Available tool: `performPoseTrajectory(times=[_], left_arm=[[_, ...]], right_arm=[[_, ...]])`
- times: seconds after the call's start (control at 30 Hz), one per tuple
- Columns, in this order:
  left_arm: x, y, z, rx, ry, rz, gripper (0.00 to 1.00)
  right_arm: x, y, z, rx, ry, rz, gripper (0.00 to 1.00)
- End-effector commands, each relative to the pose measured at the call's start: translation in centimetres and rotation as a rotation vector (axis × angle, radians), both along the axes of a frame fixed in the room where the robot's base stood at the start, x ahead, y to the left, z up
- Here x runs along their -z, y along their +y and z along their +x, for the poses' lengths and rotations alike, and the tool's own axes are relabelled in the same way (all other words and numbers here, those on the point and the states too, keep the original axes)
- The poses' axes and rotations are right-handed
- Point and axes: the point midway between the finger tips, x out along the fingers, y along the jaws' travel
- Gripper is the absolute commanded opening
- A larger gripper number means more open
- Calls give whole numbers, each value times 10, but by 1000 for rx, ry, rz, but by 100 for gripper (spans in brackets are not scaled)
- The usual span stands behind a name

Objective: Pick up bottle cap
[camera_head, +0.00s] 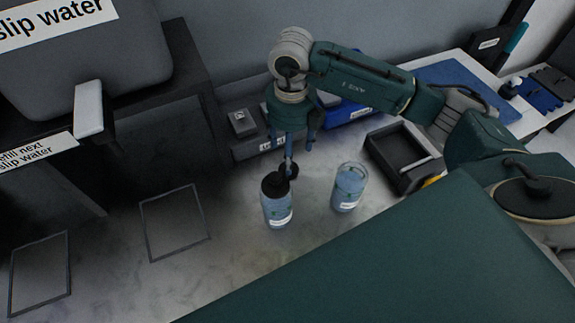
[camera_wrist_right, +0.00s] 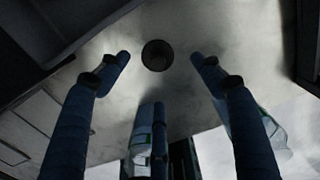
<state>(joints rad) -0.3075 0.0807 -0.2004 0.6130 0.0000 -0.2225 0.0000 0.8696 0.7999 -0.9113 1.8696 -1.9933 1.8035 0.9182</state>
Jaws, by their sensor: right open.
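The bottle cap (camera_wrist_right: 158,55) shows in the right wrist view as a small dark round piece on the pale counter, between the spread fingertips and slightly beyond them. In the head view a dark round piece (camera_head: 291,170), seemingly the cap, shows just behind a blue bottle's black top. My right gripper (camera_head: 291,150) points down above it, fingers open and empty; it also shows in the right wrist view (camera_wrist_right: 159,72). Whether a finger touches the cap is unclear. The blue bottle (camera_head: 277,210) stands upright in front of the gripper. My left gripper is out of view.
A clear cup-like container (camera_head: 348,188) stands right of the bottle. A dark open tray (camera_head: 398,155) lies further right, and a grey box (camera_head: 245,135) stands behind. Outlined rectangles (camera_head: 174,222) mark the clear counter at left. A large grey machine (camera_head: 85,55) fills the upper left.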

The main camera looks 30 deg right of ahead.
Motion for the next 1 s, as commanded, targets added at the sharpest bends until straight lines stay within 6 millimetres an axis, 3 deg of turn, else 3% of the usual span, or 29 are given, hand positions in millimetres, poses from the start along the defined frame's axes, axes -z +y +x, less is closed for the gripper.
performPoseTrajectory(times=[0.27,0.5,0.8,0.83,1.0], left_arm=[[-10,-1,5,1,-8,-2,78],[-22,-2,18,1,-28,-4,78],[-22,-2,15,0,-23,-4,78],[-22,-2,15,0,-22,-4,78],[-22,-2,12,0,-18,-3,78]], right_arm=[[23,1,0,-1,3,-1,66],[58,3,2,0,3,0,66],[66,2,3,-1,-1,0,66],[66,2,3,-1,-1,0,64],[66,2,3,-1,-1,0,30]])
